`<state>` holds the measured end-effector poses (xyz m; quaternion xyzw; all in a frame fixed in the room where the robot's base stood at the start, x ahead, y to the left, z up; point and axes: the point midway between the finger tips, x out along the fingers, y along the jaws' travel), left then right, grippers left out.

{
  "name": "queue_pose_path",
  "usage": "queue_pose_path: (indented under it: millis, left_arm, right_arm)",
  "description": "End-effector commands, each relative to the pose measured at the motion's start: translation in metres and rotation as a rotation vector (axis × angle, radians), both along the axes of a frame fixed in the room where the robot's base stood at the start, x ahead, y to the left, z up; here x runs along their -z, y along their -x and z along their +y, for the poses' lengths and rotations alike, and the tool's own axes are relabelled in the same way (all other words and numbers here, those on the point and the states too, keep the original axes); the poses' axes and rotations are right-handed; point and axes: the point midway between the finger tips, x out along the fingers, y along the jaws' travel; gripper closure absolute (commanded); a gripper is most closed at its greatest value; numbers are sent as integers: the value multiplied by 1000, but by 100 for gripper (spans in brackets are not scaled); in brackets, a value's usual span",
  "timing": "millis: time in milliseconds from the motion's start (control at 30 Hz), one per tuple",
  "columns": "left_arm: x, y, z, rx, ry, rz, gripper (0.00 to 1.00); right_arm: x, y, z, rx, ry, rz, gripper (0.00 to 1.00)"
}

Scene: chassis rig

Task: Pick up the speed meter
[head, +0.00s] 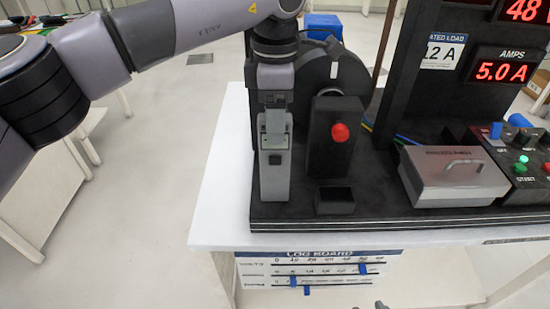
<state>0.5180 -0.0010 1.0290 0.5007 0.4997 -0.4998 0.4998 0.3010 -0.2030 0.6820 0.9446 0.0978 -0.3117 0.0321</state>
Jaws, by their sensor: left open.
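My left gripper (274,195) points straight down at the left end of the black rig base (420,222). The jaws are open, but the gap between the fingers is hard to make out from this side. I cannot tell for certain which thing is the speed meter; no label for it is readable, and the gripper hides part of the rig behind it. Just right of the gripper stands an upright black box (322,160) with a red knob (340,132). In front of that box is a small, dark open-topped holder (335,202). My right gripper is not clearly in view.
A dark wheel (312,75) with a white mark stands behind the black box. Right are a grey handled box (452,178), a control panel with buttons (520,163) and a display reading 5.0 A (502,71). The white table (220,215) is bare at left; a log board (318,270) hangs below.

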Motion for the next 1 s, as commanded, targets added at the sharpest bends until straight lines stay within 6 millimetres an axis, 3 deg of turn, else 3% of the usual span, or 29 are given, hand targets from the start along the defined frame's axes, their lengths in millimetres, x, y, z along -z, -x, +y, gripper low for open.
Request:
queue_pose_path:
  millis: [200,500,700,1000]
  left_arm:
    - [30,-2,1,-1,-1,2,36]
    - [35,-2,1,-1,1,0,36]
    - [35,-2,1,-1,1,0,100]
    - [33,-2,1,-1,1,-1,100]
  right_arm:
    - [-4,0,0,1,-1,1,55]
    - [-4,0,0,1,0,2,55]
    - [-4,0,0,1,-1,1,55]
    - [-4,0,0,1,-1,1,55]
